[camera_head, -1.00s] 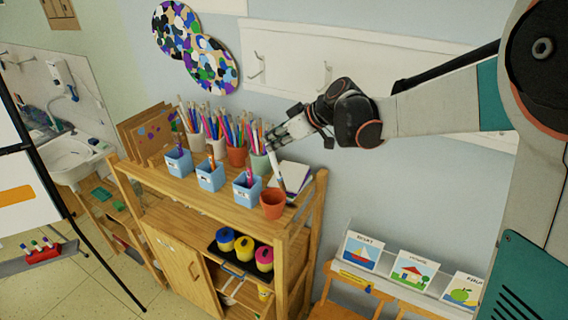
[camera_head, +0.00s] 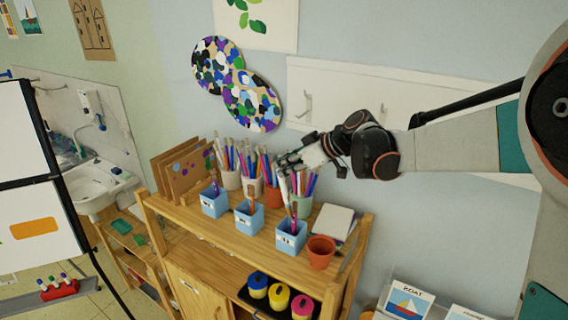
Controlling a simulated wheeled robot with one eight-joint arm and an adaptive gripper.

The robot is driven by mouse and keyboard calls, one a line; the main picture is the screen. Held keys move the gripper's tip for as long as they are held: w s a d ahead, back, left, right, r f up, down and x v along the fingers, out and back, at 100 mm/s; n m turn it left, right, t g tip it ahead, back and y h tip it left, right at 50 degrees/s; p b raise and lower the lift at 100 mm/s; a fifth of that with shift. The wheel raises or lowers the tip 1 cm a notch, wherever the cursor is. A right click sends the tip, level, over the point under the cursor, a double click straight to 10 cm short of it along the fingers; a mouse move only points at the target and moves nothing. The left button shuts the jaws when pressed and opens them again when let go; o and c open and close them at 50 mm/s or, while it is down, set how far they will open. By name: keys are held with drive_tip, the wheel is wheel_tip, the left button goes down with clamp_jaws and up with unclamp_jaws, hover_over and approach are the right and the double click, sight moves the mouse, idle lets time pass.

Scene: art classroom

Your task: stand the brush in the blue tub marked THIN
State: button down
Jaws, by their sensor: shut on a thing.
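My gripper (camera_head: 287,161) is shut on a pale, light-handled brush (camera_head: 284,188), which hangs down nearly upright above the shelf top. Three blue tubs with white labels stand in a row: a left tub (camera_head: 214,204), a middle tub (camera_head: 249,219) and a right tub (camera_head: 291,238). Each tub has a brush or stick standing in it. The label words are too small to read, so I cannot tell which is THIN. In the picture the held brush's lower end is just above and behind the right tub; its exact depth is unclear.
Behind the tubs stand several pots full of pencils and brushes (camera_head: 251,182). A terracotta pot (camera_head: 321,253) and a paper stack (camera_head: 333,222) are to the right on the wooden shelf (camera_head: 262,256). Brown boards (camera_head: 183,174) lean at the left. Paint jars (camera_head: 278,297) sit below.

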drive_tip(key=b, duration=0.2)
hover_over(288, 197)
drive_tip(key=shift+s+d+f, duration=0.1)
drive_tip(key=shift+d+f, duration=0.05)
drive_tip(key=shift+f, duration=0.95)
drive_tip(key=shift+s+d+f, duration=0.1)
drive_tip(key=shift+f, duration=0.95)
drive_tip(key=shift+w+a+f+b, duration=0.2)
drive_tip(key=shift+a+f+b, duration=0.05)
drive_tip(key=shift+f+b, duration=0.85)
drive_tip(key=shift+w+a+f+b, duration=0.15)
drive_tip(key=shift+a+f+b, duration=0.15)
drive_tip(key=shift+f+b, duration=0.85)
drive_tip(key=shift+w+a+f+b, duration=0.25)
drive_tip(key=shift+f+b, duration=0.55)
drive_tip(key=shift+f, duration=0.6)
drive_tip(key=c, duration=1.6)
unclamp_jaws()
drive_tip(key=shift+o, duration=0.2)
drive_tip(key=v, duration=1.2)
